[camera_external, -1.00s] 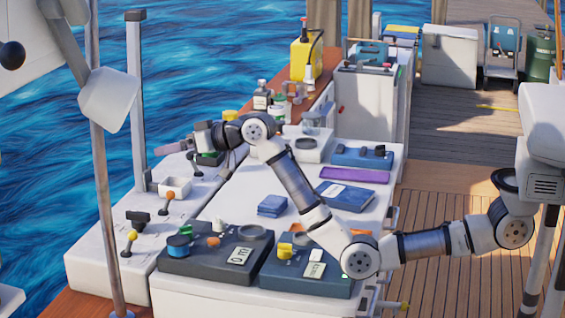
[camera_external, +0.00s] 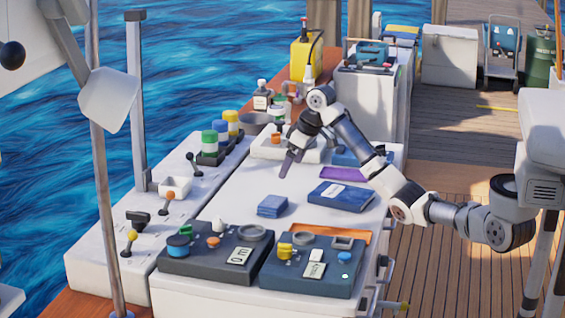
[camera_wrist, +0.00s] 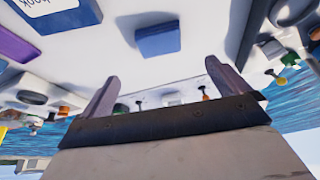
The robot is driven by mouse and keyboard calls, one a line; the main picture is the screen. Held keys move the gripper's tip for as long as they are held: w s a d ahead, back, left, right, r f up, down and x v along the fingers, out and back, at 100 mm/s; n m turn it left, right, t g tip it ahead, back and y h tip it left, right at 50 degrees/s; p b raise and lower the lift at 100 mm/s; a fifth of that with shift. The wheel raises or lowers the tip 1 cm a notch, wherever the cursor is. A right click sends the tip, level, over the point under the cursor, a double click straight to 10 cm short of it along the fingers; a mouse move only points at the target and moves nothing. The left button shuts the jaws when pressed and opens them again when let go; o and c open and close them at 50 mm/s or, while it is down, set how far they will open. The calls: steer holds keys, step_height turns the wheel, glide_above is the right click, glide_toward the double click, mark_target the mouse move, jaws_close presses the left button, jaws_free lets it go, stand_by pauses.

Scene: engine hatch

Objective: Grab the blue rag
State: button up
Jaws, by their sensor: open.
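The blue rag (camera_external: 272,206) is a small folded square lying flat on the white hatch top, near its middle in the external view. It also shows in the wrist view (camera_wrist: 158,39), above and between my fingertips in the picture. My gripper (camera_external: 284,168) points down above the hatch, a little behind the rag and apart from it. In the wrist view my gripper (camera_wrist: 158,80) has its two fingers spread wide with nothing between them.
A larger dark-blue book-like item (camera_external: 341,196) lies right of the rag, with a purple flat item (camera_external: 343,173) behind it. Two dark control boxes (camera_external: 217,255) (camera_external: 312,266) stand in front. Bare white surface surrounds the rag. Several capped jars (camera_external: 221,134) stand at the back left.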

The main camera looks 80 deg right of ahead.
steer(key=p, duration=0.2)
glide_above(273, 201)
steer(key=s, duration=0.3)
steer(key=f, duration=0.7)
steer(key=shift+a+f, duration=0.15)
steer(key=shift+a, duration=0.15)
steer(key=shift+w+f+p, duration=0.35)
steer(key=shift+f, duration=0.1)
steer(key=p+x, duration=0.1)
steer(key=x, duration=0.3)
steer(key=shift+w+f, duration=0.15)
steer(key=shift+c, duration=0.4)
steer(key=c, duration=0.7)
